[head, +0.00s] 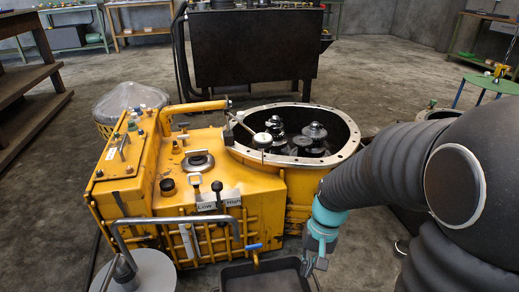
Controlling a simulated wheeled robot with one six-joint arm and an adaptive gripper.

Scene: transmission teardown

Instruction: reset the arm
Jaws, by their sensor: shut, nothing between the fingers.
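My arm comes in from the right of the head view, dark and ribbed, with a teal wrist part. My gripper (309,272) points down at the bottom centre-right, close to the right side of a dark tray. It looks shut with nothing held; its fingertips are small in the picture. The yellow transmission housing (265,186) stands to the left of my gripper, apart from it as far as I can tell. Its round opening shows several gears (314,131) inside.
The dark tray (262,269) lies low in front of the housing. A grey round stand (155,274) with a bent metal bar is at the bottom left. A basket with a clear cover (130,97) sits behind the housing. Floor is free at left.

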